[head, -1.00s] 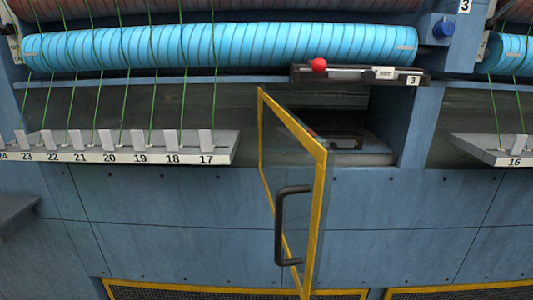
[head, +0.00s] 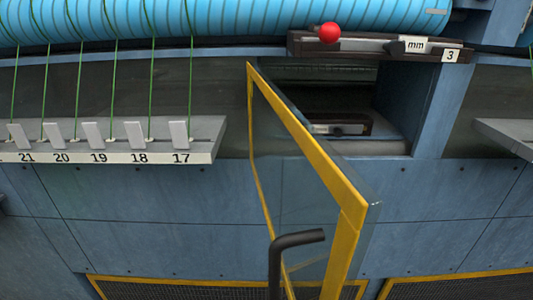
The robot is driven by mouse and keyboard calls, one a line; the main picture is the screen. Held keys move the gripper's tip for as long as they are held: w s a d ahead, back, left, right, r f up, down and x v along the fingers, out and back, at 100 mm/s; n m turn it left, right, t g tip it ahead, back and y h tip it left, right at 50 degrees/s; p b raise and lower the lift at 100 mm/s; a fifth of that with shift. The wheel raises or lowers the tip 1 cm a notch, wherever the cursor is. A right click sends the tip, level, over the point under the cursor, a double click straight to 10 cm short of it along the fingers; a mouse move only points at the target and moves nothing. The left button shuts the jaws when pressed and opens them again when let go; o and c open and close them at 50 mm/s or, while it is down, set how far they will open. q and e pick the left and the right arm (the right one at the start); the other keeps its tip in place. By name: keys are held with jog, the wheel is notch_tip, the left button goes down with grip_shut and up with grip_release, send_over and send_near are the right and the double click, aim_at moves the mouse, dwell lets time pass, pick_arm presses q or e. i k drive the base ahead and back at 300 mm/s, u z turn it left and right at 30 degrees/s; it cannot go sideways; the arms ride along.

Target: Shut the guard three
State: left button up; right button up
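Guard three (head: 349,192) is a clear panel in a yellow frame. It stands open, swung out toward me from the blue machine front, in the middle of the head view. Its black bar handle (head: 297,240) is at the lower middle, cut off by the bottom edge. Behind the guard is an open recess (head: 390,146) with a dark fitting (head: 342,125) inside. A label "3" (head: 450,56) sits on the dark rail above the recess. Neither of my grippers is in view.
A red ball knob (head: 330,33) sits on the rail over the opening. A grey shelf (head: 150,157) with numbered tabs and green yarns juts out at left, another shelf (head: 508,135) at right. Yellow-edged mesh panels (head: 462,288) are low down. A blue roller (head: 200,18) runs above.

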aim_at(262, 152)
jog(key=u, duration=0.7)
jog(key=k, duration=0.8)
jog(key=z, duration=1.3)
jog(key=i, duration=0.5)
jog(key=z, duration=0.05)
